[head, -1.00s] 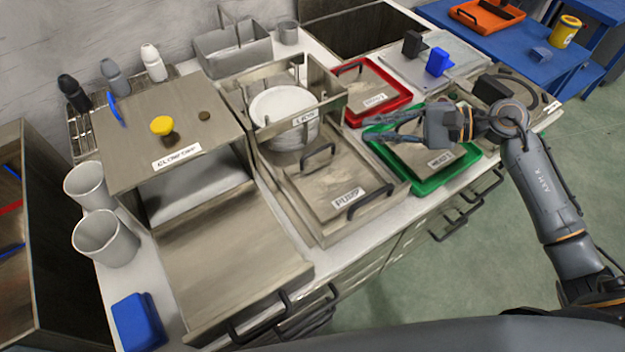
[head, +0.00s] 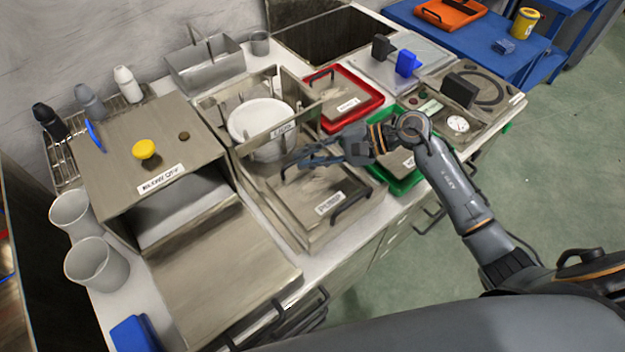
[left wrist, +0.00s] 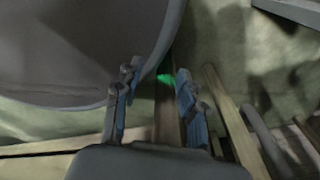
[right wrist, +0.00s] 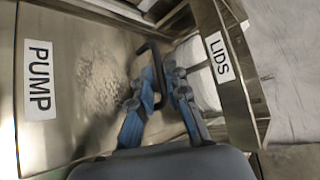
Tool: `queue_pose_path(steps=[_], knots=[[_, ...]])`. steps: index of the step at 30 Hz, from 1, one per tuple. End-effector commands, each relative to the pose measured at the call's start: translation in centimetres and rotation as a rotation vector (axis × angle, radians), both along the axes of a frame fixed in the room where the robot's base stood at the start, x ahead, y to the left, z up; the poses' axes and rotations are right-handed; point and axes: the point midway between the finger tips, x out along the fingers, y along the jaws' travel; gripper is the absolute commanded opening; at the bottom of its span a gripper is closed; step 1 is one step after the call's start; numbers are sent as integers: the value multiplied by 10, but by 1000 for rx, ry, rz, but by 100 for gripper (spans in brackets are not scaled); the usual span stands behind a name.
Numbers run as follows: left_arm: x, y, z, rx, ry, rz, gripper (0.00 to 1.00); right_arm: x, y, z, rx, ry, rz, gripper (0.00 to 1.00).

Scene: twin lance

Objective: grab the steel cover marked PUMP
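The steel cover marked PUMP (head: 305,192) lies in a steel tray-like frame at the middle of the counter. Its near black handle (head: 351,206) is clear. Its far handle (right wrist: 157,75) shows in the right wrist view between the fingers of my right gripper (right wrist: 162,82), which looks open around it; contact cannot be told. In the head view my right gripper (head: 300,158) is over the cover's far end and hides that handle. The PUMP label (right wrist: 39,80) is at the left of the right wrist view. My left gripper (left wrist: 157,82) is open and empty, out of the head view.
The LIDS rack (head: 292,126) with white round lids (head: 258,118) stands just behind the cover. A steel box with a yellow knob (head: 145,149) is at left. Red (head: 372,108) and green (head: 402,187) trays lie to the right. Grey cups (head: 95,265) stand at left.

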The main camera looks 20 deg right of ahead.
Motion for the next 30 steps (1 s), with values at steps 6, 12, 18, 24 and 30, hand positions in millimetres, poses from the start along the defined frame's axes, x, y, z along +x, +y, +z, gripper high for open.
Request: queue_pose_path(steps=[6, 12, 18, 24, 30], knots=[[0, 3, 11, 4, 0, 2, 40, 6, 23, -8, 2, 1, 1, 15], [0, 5, 11, 6, 1, 3, 40, 7, 25, -11, 0, 0, 0, 15], [-1, 5, 11, 6, 1, 3, 40, 7, 25, -11, 0, 0, 0, 0], [-1, 5, 11, 5, 2, 2, 40, 7, 25, -9, 2, -1, 0, 0], [-1, 4, 10, 5, 2, 1, 40, 7, 25, -7, 1, -3, 0, 0]])
